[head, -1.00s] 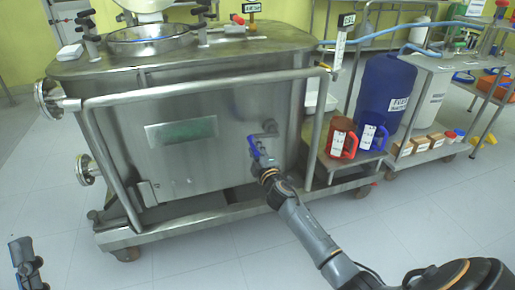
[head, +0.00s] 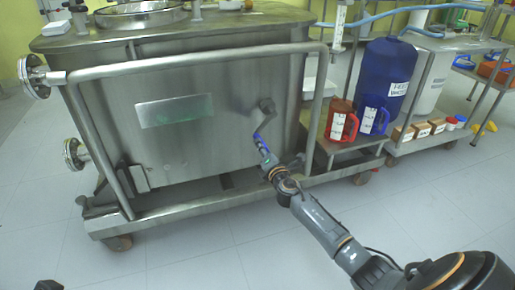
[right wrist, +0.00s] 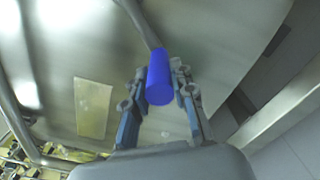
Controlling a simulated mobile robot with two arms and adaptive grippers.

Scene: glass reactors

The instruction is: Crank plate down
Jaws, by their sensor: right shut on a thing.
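A grey metal crank (head: 266,106) sits on the right part of the steel tank's front (head: 200,150). Its arm slants down and slightly left to a blue handle (head: 260,142). My right gripper (head: 266,157) is shut on the blue handle. In the right wrist view the blue handle (right wrist: 160,80) lies between the two fingers of my right gripper (right wrist: 161,74), with the crank arm running up from it. A pale green rectangular panel (head: 174,111) is on the tank front. Only a dark tip of my left gripper (head: 47,286) shows at the bottom left.
A steel rail (head: 190,64) runs across the tank front, above the crank. A red jug (head: 340,122) and a blue jug (head: 371,121) stand on a low shelf to the right. The floor in front is clear.

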